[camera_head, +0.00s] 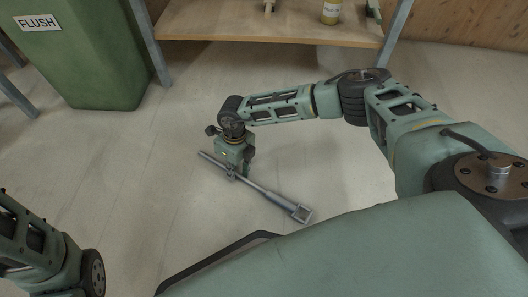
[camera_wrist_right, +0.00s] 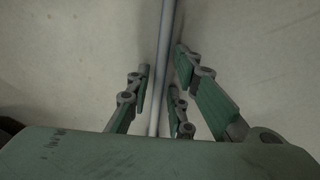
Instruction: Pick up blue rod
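The rod (camera_head: 264,189) is slim and grey-blue, with a square, frame-like end at its lower right. It slants over the pale floor in the head view. My right gripper (camera_head: 232,172) is down at the rod, left of its middle. In the right wrist view the rod (camera_wrist_right: 165,70) runs between the fingers of my right gripper (camera_wrist_right: 162,72). The fingers stand apart, with gaps beside the rod, so the gripper looks open around it. Whether the rod touches the floor is hard to tell. My left arm shows at the lower left, but its gripper is out of view.
A green bin (camera_head: 92,65) labelled FLUSH stands at the upper left. A wooden shelf (camera_head: 270,25) on grey legs is at the top, with a yellow-labelled container (camera_head: 331,11) on it. The floor around the rod is clear.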

